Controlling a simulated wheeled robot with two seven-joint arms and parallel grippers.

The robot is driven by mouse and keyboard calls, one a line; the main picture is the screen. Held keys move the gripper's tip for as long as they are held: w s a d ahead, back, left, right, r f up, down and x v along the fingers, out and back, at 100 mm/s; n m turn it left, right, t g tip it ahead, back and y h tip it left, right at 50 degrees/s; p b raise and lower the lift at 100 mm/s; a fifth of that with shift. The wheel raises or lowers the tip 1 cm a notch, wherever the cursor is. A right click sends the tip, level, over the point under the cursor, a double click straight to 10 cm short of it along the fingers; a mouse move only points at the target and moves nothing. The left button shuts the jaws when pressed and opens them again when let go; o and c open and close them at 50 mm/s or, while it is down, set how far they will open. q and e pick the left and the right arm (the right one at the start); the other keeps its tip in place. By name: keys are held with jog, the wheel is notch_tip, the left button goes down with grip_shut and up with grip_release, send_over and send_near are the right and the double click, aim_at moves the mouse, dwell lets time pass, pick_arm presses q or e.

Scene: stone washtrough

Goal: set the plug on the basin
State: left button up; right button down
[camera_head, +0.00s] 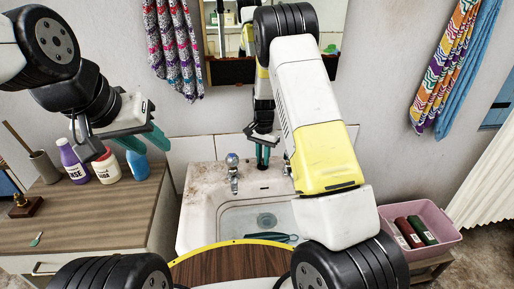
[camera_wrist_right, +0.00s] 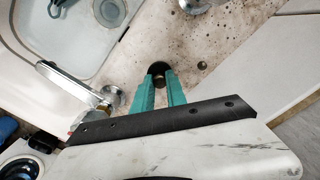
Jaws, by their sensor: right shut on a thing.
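The stone basin (camera_head: 201,200) stands in the middle of the head view, with stained rims, a tap (camera_head: 233,175) and a drain (camera_head: 266,220). My right gripper (camera_head: 262,157) is over the basin's back ledge, right of the tap. In the right wrist view its teal fingers (camera_wrist_right: 166,88) are shut on the plug (camera_wrist_right: 157,68), a dark round piece with a brass-coloured part. The plug is at the stained ledge; I cannot tell whether it touches. My left gripper (camera_head: 146,143) is open and empty above the left counter.
The wooden counter (camera_head: 110,215) at left carries a purple bottle (camera_head: 73,163), a white-and-red jar (camera_head: 107,168), a blue bottle (camera_head: 138,166) and a brass-topped object (camera_head: 26,205). A dark elongated thing (camera_head: 268,237) lies in the basin. A pink bin (camera_head: 440,225) stands right.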

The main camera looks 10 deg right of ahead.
jog(key=c, duration=1.3)
grip_release()
jog(key=shift+f, duration=0.1)
jog(key=shift+c, duration=0.2)
jog(key=s+d+r+n+t+y, duration=0.1)
jog(key=s+r, duration=0.2)
jog(key=r, duration=0.8)
jog(key=s+r+n, duration=0.1)
jog(key=s+r, duration=0.3)
jog(key=r, duration=0.7)
jog(key=s+r+n+t, duration=0.2)
jog(key=s+r+n, duration=0.1)
jog(key=s, duration=0.9)
jog(key=s+r+n+t+y, duration=0.1)
jog(key=s+r, duration=0.5)
jog(key=s, duration=0.6)
jog(key=shift+s+d+n+t, duration=0.15)
jog(key=shift+s+n+t, duration=0.25)
jog(key=shift+n+t, duration=0.6)
